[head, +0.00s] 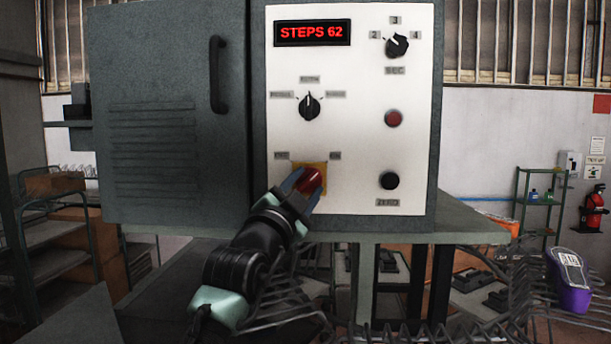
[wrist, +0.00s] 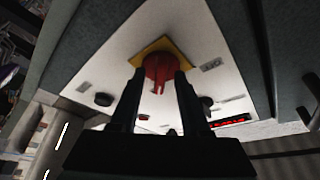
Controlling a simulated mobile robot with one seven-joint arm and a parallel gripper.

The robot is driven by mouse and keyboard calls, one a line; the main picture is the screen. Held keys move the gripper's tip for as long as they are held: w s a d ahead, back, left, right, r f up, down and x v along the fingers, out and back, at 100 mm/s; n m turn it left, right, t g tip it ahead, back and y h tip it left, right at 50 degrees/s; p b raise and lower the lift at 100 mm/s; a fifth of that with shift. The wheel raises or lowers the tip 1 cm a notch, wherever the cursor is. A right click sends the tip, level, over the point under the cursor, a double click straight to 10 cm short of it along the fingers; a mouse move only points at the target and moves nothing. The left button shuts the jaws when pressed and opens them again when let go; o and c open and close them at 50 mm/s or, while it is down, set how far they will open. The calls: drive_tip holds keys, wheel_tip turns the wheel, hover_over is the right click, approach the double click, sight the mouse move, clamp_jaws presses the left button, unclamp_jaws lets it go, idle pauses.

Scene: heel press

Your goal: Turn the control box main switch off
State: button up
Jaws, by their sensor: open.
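The control box's white panel (head: 355,150) faces me in the head view. Its main switch (head: 311,180) is a red rotary knob on a yellow plate (head: 325,168), low on the panel. In the wrist view the red knob (wrist: 158,72) shows with its handle pointing down in the picture. My gripper (head: 306,186) is at the knob. Its two fingers (wrist: 160,80) are open, one on each side of the knob. I cannot tell whether they touch it. The fingers partly hide the knob and plate in the head view.
A red display (head: 312,32) reads STEPS 62. A black selector (head: 309,106), a smaller dial (head: 397,46), a red button (head: 393,118) and a black button (head: 390,180) share the panel. A grey cabinet door with a handle (head: 217,74) is at left. The table edge (head: 470,225) lies below.

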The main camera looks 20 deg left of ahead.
drive_tip(key=shift+w, duration=0.1)
clamp_jaws()
idle(0.3)
